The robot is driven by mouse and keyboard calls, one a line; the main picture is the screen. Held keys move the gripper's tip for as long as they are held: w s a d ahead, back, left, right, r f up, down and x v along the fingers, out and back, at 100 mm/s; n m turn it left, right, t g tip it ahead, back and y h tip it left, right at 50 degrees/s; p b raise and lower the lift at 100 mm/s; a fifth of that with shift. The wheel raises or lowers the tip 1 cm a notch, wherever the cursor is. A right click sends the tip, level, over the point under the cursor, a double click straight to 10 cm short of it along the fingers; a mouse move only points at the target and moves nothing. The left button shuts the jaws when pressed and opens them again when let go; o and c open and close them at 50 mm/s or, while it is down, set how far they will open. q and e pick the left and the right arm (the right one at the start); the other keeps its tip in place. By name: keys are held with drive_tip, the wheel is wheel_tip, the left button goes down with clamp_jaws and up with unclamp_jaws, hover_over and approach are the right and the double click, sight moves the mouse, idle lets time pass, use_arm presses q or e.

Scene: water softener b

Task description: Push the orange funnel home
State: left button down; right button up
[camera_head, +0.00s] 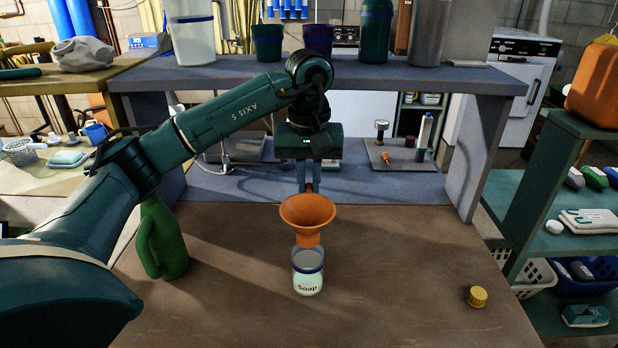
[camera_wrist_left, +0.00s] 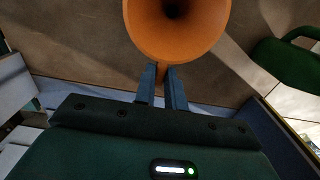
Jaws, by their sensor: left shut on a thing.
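The orange funnel (camera_head: 308,213) is upright with its wide mouth up, above the soap jar (camera_head: 308,273) on the brown table. The jar is clear with a blue band and the label "Soap". The funnel's lower end meets the jar's top in the head view; how far it sits inside I cannot tell. My left gripper (camera_head: 309,186) is shut on the funnel's far side, at a tab or handle. In the left wrist view the funnel (camera_wrist_left: 178,30) lies just beyond the two fingers (camera_wrist_left: 162,82). My right gripper is in neither view.
A green jug (camera_head: 162,238) stands on the table to the left, close under my left arm. A yellow cap (camera_head: 476,296) lies at the right front. A blue-grey shelf (camera_head: 330,76) spans behind the gripper. The table between jar and cap is clear.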

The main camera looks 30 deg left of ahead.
use_arm(q)
drive_tip(key=shift+f+b, duration=0.35)
drive_tip(key=shift+f, duration=0.2)
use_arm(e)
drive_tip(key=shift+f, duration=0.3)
use_arm(q)
drive_tip(key=c, duration=1.4)
unclamp_jaws()
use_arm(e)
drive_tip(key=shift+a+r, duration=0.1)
use_arm(q)
wheel_tip(320, 180, up, 6)
wheel_tip(320, 180, up, 7)
drive_tip(key=shift+r+p, duration=0.1)
drive_tip(key=shift+p, duration=1.05)
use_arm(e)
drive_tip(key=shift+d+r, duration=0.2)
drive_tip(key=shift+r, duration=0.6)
